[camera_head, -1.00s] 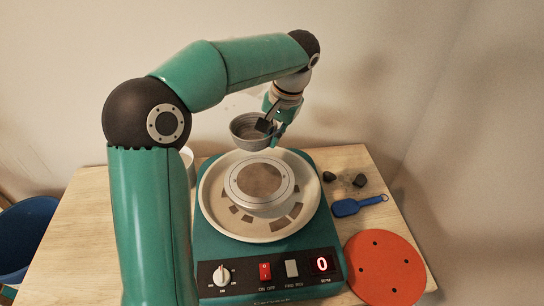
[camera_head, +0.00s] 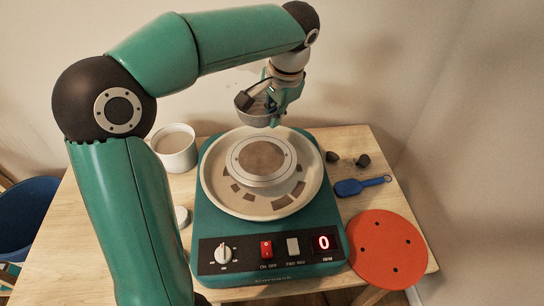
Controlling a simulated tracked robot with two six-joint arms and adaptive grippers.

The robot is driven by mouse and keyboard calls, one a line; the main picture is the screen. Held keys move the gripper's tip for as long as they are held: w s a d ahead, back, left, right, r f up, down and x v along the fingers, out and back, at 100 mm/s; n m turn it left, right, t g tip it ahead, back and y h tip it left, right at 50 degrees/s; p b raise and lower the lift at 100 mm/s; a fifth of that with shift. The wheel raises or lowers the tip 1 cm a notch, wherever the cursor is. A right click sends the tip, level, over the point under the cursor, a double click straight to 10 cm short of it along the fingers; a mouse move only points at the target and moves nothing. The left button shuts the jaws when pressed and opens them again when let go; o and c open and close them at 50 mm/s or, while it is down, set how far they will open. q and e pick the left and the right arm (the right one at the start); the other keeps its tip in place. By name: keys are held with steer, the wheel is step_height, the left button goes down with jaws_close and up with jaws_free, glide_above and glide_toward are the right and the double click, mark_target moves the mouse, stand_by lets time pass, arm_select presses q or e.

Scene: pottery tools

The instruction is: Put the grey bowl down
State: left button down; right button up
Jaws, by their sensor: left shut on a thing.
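The grey bowl (camera_head: 252,112) is held above the far edge of the pottery wheel. My left gripper (camera_head: 264,104) is shut on its rim, and its fingers hide part of the bowl. The bowl looks roughly upright and slightly tilted. The pottery wheel (camera_head: 207,212) has a teal body, a cream splash pan (camera_head: 212,180) and a round grey wheel head (camera_head: 262,160) with a brown centre. My right gripper is not in view.
A blue tool (camera_head: 361,186), dark lumps (camera_head: 362,160) and an orange disc with holes (camera_head: 386,250) lie to the right. A small white round thing (camera_head: 181,215) sits at the left. A blue bin (camera_head: 25,220) stands beyond the table's left edge.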

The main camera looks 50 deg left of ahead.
arm_select(q)
step_height(320, 180, down, 13)
steer(key=shift+f, duration=0.15)
steer(key=shift+b, duration=0.3)
steer(key=c, duration=1.3)
jaws_free()
steer(key=v, duration=1.2)
steer(key=shift+p, duration=0.3)
